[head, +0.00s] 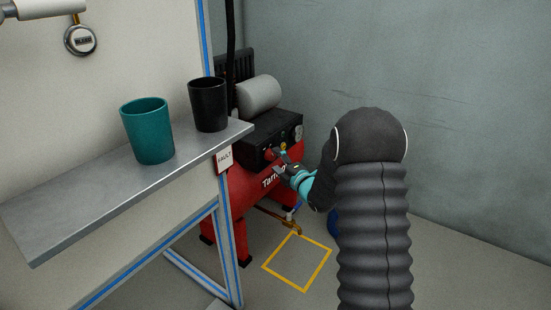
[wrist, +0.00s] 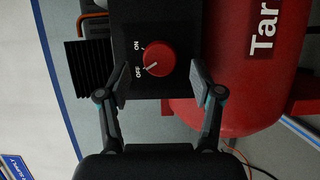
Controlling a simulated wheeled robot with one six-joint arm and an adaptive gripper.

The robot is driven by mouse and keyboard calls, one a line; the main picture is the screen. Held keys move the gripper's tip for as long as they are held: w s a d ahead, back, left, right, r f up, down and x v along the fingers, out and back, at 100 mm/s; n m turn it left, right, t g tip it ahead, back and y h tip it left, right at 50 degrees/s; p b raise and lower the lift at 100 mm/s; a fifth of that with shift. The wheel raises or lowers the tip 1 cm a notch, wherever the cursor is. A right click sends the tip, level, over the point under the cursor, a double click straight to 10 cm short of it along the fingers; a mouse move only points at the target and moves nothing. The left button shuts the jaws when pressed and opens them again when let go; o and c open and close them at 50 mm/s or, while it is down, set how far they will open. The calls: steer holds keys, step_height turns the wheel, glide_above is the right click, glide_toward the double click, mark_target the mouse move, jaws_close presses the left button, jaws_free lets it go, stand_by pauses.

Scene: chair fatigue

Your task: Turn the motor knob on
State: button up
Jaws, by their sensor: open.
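The red motor knob (wrist: 160,59) sits on a black panel (wrist: 158,22) in the wrist view, beside white ON and OFF labels. Its white pointer line is turned toward OFF. The panel belongs to a red compressor (head: 245,190), which stands on the floor past the shelf in the head view. My gripper (wrist: 159,80) is open and empty. Its two fingers lie to either side of the knob in the picture, with their tips slightly below it; contact is not visible. In the head view my gripper (head: 281,162) is at the compressor's front and partly covers the panel.
A metal shelf (head: 80,205) at the left holds a teal cup (head: 149,135) and a black cup (head: 209,108). A FAULT tag (head: 224,158) hangs at its corner. A yellow square (head: 304,286) marks the floor. The grey wall is close on the right.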

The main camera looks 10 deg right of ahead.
steer(key=shift+x, duration=1.1)
